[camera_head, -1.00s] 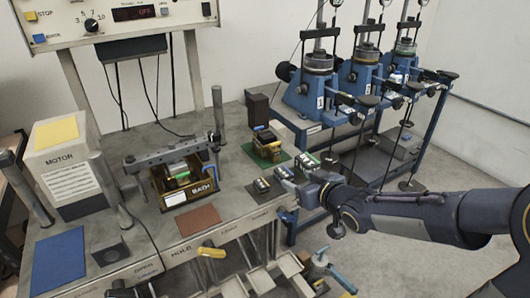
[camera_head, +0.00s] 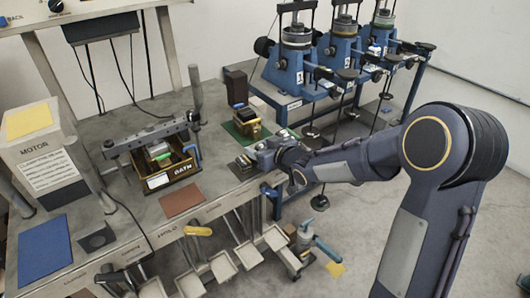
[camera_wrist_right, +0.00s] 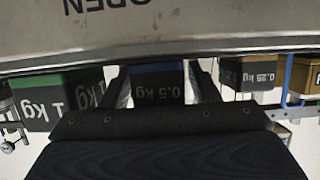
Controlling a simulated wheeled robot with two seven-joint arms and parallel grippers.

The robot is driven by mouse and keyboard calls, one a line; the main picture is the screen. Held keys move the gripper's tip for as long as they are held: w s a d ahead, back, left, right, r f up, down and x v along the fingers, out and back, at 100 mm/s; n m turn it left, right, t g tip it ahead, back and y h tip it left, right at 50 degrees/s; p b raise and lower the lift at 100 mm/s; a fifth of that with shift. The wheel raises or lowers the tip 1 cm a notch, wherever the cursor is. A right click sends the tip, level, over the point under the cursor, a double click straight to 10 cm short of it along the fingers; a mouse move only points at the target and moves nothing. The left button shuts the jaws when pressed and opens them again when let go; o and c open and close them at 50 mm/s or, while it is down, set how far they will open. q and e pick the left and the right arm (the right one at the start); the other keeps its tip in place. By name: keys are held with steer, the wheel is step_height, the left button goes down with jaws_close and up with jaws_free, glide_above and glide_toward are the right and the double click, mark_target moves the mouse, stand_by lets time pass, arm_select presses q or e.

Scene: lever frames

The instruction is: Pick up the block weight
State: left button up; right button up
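The block weights (camera_head: 243,162) stand in a row near the bench's front edge in the head view. In the right wrist view a 1 kg block (camera_wrist_right: 58,98), a blue-edged 0.5 kg block (camera_wrist_right: 158,88) and a 0.25 kg block (camera_wrist_right: 250,78) show, their labels upside down. My right gripper (camera_head: 257,151) is close beside the row. In the wrist view its fingers (camera_wrist_right: 163,85) are apart, one on each side of the 0.5 kg block, with a gap visible on the right. Finger contact is too small to tell. My left gripper is not in view.
A green mat (camera_head: 235,136) with a brass-and-black device lies behind the weights. A tray labelled BATH (camera_head: 180,172) and a brown mat (camera_head: 181,199) are to the left. Blue lever frames (camera_head: 292,72) stand at the back right.

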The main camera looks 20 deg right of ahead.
jaws_close()
steer(key=shift+r, duration=0.1)
steer(key=shift+r, duration=0.1)
steer(key=shift+r, duration=0.6)
steer(key=r, duration=0.1)
steer(key=s+r, duration=0.1)
steer(key=r, duration=0.1)
steer(key=a+r, duration=0.1)
steer(key=shift+s+r, duration=0.15)
steer(key=shift+s, duration=0.25)
steer(key=s+a+r+p, duration=0.4)
steer(key=s+r+p, duration=0.2)
steer(key=s, duration=0.5)
steer(key=shift+a+r, duration=0.3)
steer(key=shift+r, duration=0.25)
